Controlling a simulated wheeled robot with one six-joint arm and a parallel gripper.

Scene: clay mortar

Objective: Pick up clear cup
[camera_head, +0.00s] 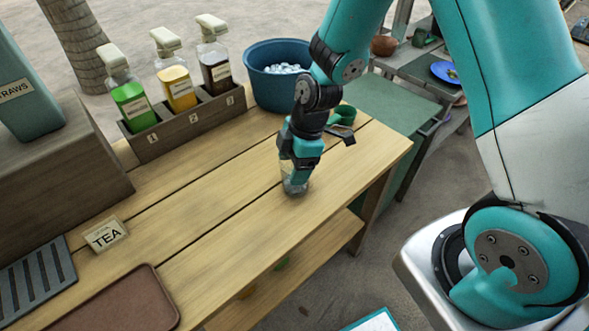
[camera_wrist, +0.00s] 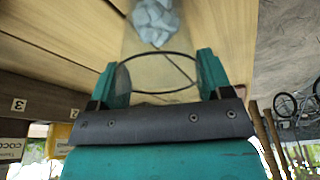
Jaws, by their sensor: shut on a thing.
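The clear cup (camera_head: 293,184) is see-through, with pale ice-like lumps at its bottom. It is upright at or just above the wooden table near its right edge; I cannot tell whether it touches. My gripper (camera_head: 300,160) points down and is shut on the cup from above, hiding most of it in the head view. In the wrist view the cup's dark round rim (camera_wrist: 160,56) sits between the two teal fingers of my gripper (camera_wrist: 164,76), with the lumps (camera_wrist: 155,22) deeper inside.
A blue tub of ice (camera_head: 262,86) and a green scoop-like thing (camera_head: 344,115) stand behind my gripper. A wooden rack (camera_head: 186,124) holds pump bottles at the back left. A TEA sign (camera_head: 106,234) and brown tray (camera_head: 118,301) lie front left. The table's middle (camera_head: 205,205) is clear.

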